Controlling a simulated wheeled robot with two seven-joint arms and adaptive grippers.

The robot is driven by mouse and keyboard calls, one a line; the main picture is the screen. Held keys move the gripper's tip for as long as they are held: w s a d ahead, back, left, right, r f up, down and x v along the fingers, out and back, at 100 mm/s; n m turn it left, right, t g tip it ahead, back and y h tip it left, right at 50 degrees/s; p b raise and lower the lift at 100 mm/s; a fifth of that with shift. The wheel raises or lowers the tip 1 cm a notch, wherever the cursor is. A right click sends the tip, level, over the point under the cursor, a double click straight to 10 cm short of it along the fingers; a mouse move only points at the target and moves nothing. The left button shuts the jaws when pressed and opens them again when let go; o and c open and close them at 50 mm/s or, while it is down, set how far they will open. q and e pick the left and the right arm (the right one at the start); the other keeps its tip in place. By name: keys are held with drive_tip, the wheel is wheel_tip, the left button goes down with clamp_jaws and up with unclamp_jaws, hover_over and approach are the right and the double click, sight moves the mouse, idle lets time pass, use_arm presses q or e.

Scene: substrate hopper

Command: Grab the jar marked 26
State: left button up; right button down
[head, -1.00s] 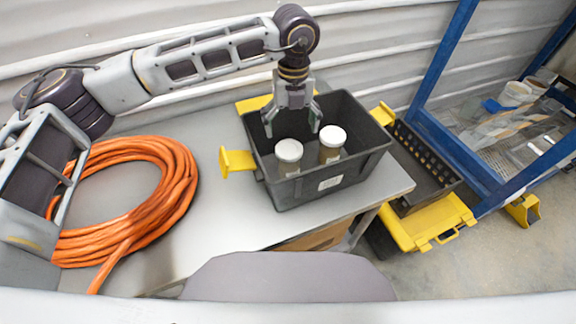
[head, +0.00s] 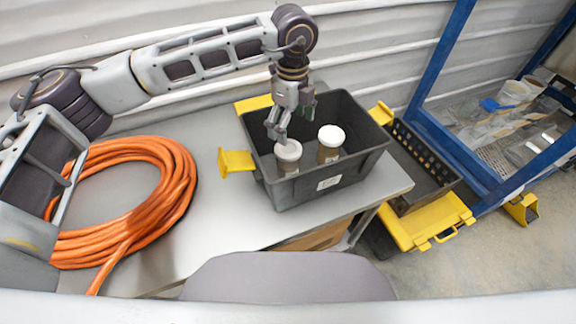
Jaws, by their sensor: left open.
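Two jars with white lids stand upright in a dark grey bin on the table. The left jar (head: 288,152) is nearer the front, and the right jar (head: 330,145) stands beside it, a little farther back. No number can be read on either jar. My left gripper (head: 285,130) is open and points down, just above and behind the left jar's lid. I cannot tell whether it touches the lid. My right gripper is not in view.
The bin (head: 345,180) has yellow handles and a small white label. A coiled orange cable (head: 165,200) lies to its left. A black crate (head: 425,165) with a yellow part stands at the right, beside a blue frame (head: 435,70). The table's front (head: 235,228) is bare.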

sight(291, 148)
use_arm(q)
drive_tip(key=shift+f+p, duration=0.75)
drive_tip(key=shift+f, duration=3.55)
drive_tip(key=shift+f, duration=0.15)
drive_tip(key=shift+s+a+f+p, duration=0.1)
drive_tip(key=shift+a+f+p, duration=0.15)
drive_tip(key=shift+f+p, duration=0.5)
drive_tip(key=shift+f, duration=1.7)
drive_tip(key=c, duration=1.3)
